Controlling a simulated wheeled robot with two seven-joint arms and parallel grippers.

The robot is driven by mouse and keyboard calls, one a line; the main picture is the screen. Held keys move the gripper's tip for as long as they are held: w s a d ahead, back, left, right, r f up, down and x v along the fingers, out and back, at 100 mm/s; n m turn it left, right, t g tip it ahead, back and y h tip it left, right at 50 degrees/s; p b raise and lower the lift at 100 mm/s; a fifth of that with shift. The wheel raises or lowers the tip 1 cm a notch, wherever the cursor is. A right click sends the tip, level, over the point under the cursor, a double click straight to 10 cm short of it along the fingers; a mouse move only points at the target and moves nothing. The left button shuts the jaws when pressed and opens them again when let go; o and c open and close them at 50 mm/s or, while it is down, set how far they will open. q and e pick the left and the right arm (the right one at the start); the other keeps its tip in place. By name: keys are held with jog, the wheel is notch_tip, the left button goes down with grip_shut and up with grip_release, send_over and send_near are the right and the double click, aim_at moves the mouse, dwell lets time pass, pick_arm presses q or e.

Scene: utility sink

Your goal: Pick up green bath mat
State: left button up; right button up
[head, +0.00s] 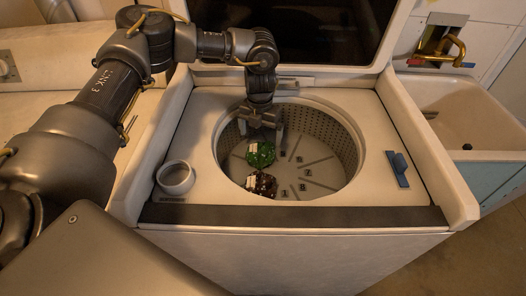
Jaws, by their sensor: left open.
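A small bright green item with a whitish patch, which looks like the green bath mat (261,155), lies on the floor of the washing machine drum (318,187). My left gripper (262,133) reaches down into the drum from above. It is open, with its fingers close over the green mat's upper edge. Whether the fingers touch the mat I cannot tell. A dark reddish-brown item (262,184) with a pale patch lies in the drum just nearer than the green mat. My right gripper does not show.
The drum's round rim and raised lid (290,30) surround my left arm. A white round cup (175,177) stands on the machine top at left, and a blue brush-like tool (398,168) lies at right. A sink (465,115) with a brass tap (440,50) is beyond.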

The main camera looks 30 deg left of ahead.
aim_at(260, 150)
pick_arm(q)
jog(key=shift+s+a+f, duration=0.1)
jog(key=shift+a+f, duration=0.05)
jog(key=shift+f, duration=1.1)
jog(key=f, duration=0.2)
jog(key=f+p, duration=0.1)
jog(key=shift+s+d+f, duration=0.2)
jog(key=shift+s+f, duration=0.05)
jog(key=shift+f, duration=0.55)
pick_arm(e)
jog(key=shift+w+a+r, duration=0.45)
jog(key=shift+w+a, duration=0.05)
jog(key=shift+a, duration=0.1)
pick_arm(q)
jog(key=c, duration=0.9)
jog(key=shift+o, duration=0.2)
jog(key=shift+r, duration=0.1)
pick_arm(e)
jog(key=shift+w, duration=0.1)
